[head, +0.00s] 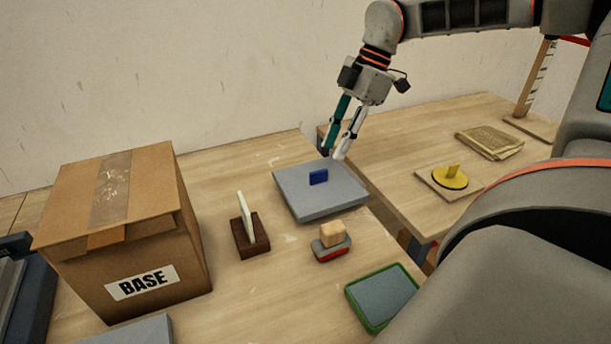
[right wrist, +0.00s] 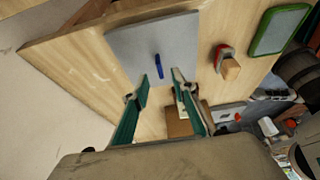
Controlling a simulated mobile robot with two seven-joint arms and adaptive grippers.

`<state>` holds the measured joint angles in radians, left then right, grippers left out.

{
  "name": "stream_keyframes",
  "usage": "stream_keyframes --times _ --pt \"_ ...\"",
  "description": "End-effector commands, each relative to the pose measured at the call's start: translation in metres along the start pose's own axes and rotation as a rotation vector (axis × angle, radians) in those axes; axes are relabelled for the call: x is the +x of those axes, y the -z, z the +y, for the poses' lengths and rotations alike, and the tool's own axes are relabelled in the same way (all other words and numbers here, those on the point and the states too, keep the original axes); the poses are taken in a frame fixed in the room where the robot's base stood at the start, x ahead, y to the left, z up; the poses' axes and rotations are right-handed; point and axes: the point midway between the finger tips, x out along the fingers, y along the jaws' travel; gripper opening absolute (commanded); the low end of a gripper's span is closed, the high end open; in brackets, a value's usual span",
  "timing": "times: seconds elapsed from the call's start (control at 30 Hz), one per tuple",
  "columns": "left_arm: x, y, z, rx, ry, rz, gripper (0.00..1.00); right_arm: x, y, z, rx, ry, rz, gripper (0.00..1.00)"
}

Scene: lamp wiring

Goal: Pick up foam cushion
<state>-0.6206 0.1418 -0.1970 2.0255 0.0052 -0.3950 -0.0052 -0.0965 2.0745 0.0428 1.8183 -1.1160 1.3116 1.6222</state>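A flat grey slab (head: 295,198), which looks like the foam cushion, lies on the wooden table with a small blue upright tab (head: 318,177) on top. My right gripper (head: 333,150) hangs above the slab's far edge, pointing down, with its fingers apart and nothing between them. In the right wrist view the open right gripper (right wrist: 161,82) faces the grey slab (right wrist: 128,45). The blue tab (right wrist: 157,66) shows just beyond the fingertips, apart from them. My left gripper is not in view.
A cardboard box (head: 190,235) marked BASE stands at left. A dark holder (head: 250,240) with a white plate, a red-grey block with a wooden top (head: 332,238) and a green-rimmed tray (head: 357,315) surround the slab. A second table (head: 400,150) holds a yellow disc (head: 450,182).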

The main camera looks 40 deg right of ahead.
Motion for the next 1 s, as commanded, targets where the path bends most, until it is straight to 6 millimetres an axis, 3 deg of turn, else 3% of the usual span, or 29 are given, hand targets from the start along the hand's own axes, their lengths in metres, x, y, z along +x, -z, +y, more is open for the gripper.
stream_keyframes --times 0.3,0.6,0.9,1.0 --pt "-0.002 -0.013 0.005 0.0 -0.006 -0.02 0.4 0.034 0.002 0.001 0.0 0.005 0.0 0.26" --pt "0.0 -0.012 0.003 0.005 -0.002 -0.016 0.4 0.071 0.007 0.004 0.001 0.005 -0.001 0.26" --pt "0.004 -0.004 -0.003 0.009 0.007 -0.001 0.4 0.074 0.008 0.004 0.001 0.001 0.0 0.26" --pt "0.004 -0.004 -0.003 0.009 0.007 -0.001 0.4 0.074 0.008 0.004 0.001 0.001 0.0 0.0"
